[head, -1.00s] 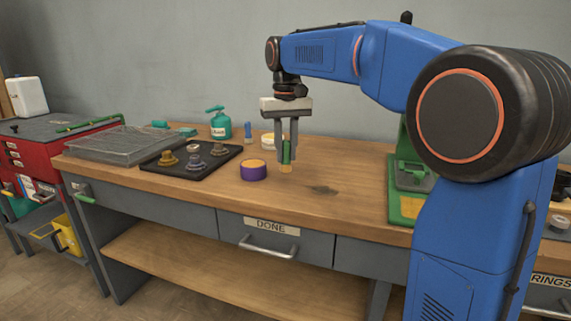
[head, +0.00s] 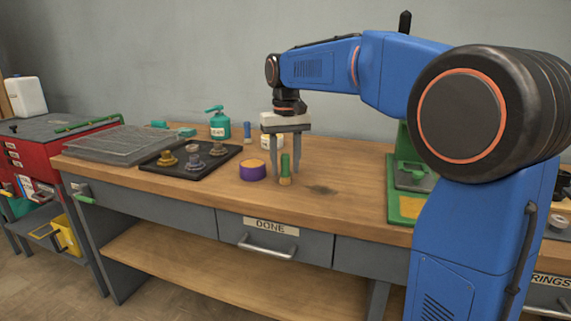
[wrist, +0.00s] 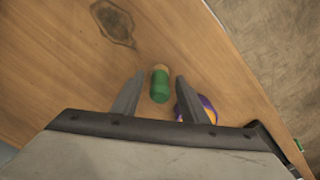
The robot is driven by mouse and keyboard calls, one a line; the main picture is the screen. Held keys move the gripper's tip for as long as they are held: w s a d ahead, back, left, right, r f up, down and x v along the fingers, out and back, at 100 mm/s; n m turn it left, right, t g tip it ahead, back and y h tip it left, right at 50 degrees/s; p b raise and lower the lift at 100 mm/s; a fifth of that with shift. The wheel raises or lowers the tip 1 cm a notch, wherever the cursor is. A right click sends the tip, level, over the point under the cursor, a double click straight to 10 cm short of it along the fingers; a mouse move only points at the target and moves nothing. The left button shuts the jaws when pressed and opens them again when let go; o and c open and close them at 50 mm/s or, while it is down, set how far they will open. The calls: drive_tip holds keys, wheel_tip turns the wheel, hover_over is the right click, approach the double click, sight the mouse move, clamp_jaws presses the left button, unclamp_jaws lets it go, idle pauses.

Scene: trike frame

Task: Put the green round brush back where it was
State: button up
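The green round brush (head: 285,168) stands upright on the workbench, bristle end down, just right of the purple and orange tin. It also shows in the wrist view (wrist: 159,85), between the fingertips with a gap on each side. My gripper (head: 286,175) points straight down over the brush and is open, its fingers on either side of the handle and not touching it. In the wrist view my gripper (wrist: 158,90) shows its two fingers spread wide.
A purple tin (head: 253,170) stands close to the left finger. A black tray (head: 190,159) with several metal parts lies further left. A teal pump bottle (head: 220,123) and a pale jar (head: 270,141) stand behind. The bench right of the brush is clear up to a green board (head: 406,208).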

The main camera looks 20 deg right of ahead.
wheel_tip(320, 180, up, 12)
drive_tip(key=shift+r, duration=0.15)
idle(0.5)
drive_tip(key=shift+s, duration=0.1)
